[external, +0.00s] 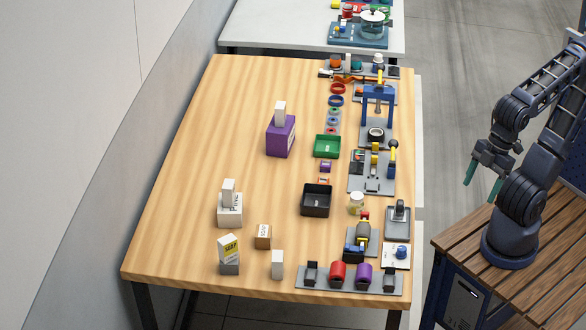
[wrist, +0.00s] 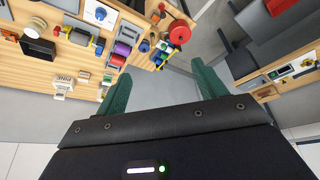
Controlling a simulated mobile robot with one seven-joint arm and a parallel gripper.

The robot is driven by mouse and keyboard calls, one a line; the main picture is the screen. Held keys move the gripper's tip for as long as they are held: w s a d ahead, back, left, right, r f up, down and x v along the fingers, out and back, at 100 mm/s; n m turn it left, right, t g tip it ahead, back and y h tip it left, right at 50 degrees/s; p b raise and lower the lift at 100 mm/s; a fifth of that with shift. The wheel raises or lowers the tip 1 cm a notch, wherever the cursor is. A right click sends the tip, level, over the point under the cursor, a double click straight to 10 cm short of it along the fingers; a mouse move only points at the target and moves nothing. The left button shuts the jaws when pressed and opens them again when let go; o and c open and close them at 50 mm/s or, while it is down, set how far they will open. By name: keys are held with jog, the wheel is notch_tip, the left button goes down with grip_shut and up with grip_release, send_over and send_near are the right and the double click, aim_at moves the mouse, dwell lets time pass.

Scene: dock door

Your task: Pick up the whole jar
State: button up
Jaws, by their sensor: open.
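A small pale jar (external: 356,203) with a white lid stands upright on the wooden table, just right of the black tray, in the external view. A small pale shape beside the black tray in the wrist view (wrist: 57,30) looks like the same jar. I cannot tell from these views what is inside it. My gripper (external: 482,180) is open and empty, off the table's right side and well apart from the jar. Its two green fingers show spread apart in the wrist view (wrist: 160,78).
The black tray (external: 316,212) is left of the jar; a tool fixture (external: 361,241) and a grey stand (external: 397,221) are close by. A rack with red and purple rolls (external: 350,287) lines the front edge. The table's left middle (external: 215,130) is mostly clear.

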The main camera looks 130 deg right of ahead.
jog(key=w+d+f+n+h, duration=0.2)
jog(key=w+d+f+n, duration=0.15)
jog(key=w+d, duration=0.35)
jog(key=n+g+h, duration=0.2)
jog(key=n+g, duration=0.1)
jog(key=n, duration=1.6)
send_over(360, 196)
jog(key=s+a, duration=0.1)
jog(key=a, duration=0.2)
notch_tip(360, 196, down, 21)
jog(key=shift+d+x, duration=0.1)
jog(key=shift+x, duration=1.15)
jog(key=shift+d+x, duration=0.15)
jog(key=shift+x, duration=1.15)
jog(key=shift+x, duration=2.6)
jog(key=shift+w, duration=0.1)
